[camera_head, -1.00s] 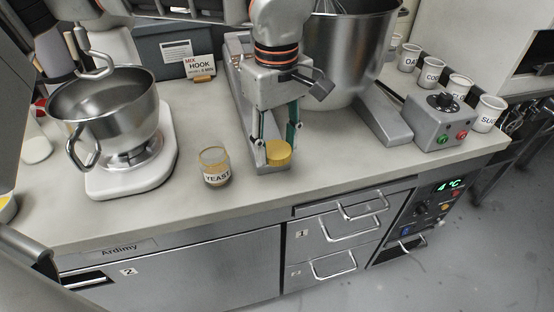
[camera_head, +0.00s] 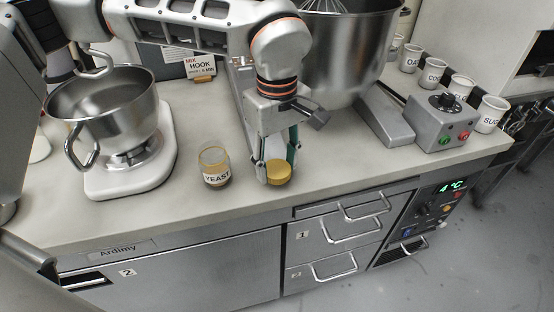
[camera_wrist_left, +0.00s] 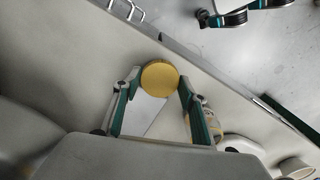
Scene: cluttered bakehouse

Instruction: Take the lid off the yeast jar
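The yeast jar (camera_head: 215,168) is a small clear glass jar with a YEAST label, upright and open-topped on the counter, with tan contents. It shows partly behind a finger in the left wrist view (camera_wrist_left: 207,128). The round yellow lid (camera_head: 278,173) is off the jar, to its right near the counter's front. My left gripper (camera_head: 277,170) points down with its fingertips on either side of the lid, closed on its edge; the wrist view also shows the lid (camera_wrist_left: 160,78) between the fingertips. Whether the lid touches the counter I cannot tell. My right gripper is not in view.
A stand mixer with a steel bowl (camera_head: 105,105) stands left of the jar. A large steel bowl (camera_head: 345,60) is behind my gripper. A control box (camera_head: 440,122) and several labelled cups stand right. The counter front (camera_head: 235,205) is clear.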

